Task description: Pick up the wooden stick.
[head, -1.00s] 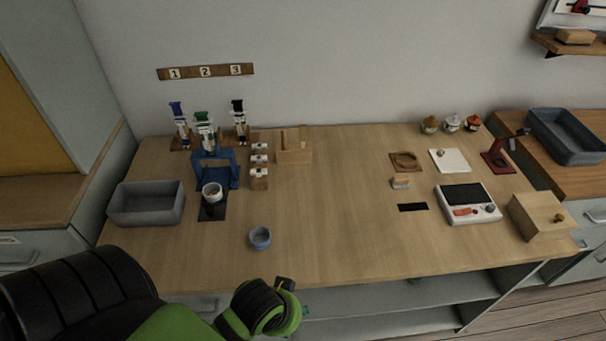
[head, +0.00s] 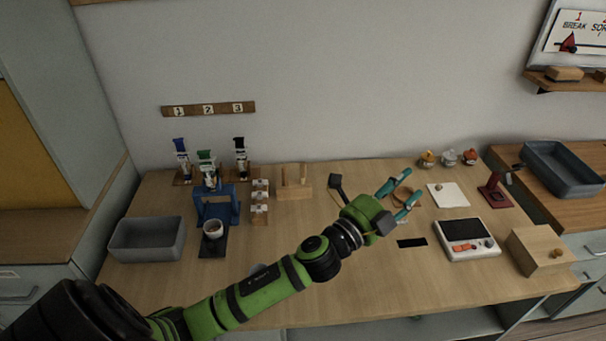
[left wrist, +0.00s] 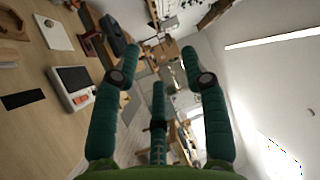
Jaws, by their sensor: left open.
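A light wooden block stand (head: 294,190) is at the back of the table in the head view. A thin upright wooden piece (head: 303,173) shows at it; I cannot tell whether this is a loose stick or part of the stand. My left gripper (head: 411,184) is to the right of the stand, raised over the table, with its teal fingers spread and pointing up and right. The left wrist view shows the fingers (left wrist: 160,75) apart with nothing between them. My right gripper is not in view.
A grey bin (head: 148,240) and a blue stand (head: 216,208) with a white cup (head: 213,229) are at the left. A device with a dark screen (head: 467,240) and a wooden box (head: 540,250) are at the right. Small pots (head: 448,158) stand behind.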

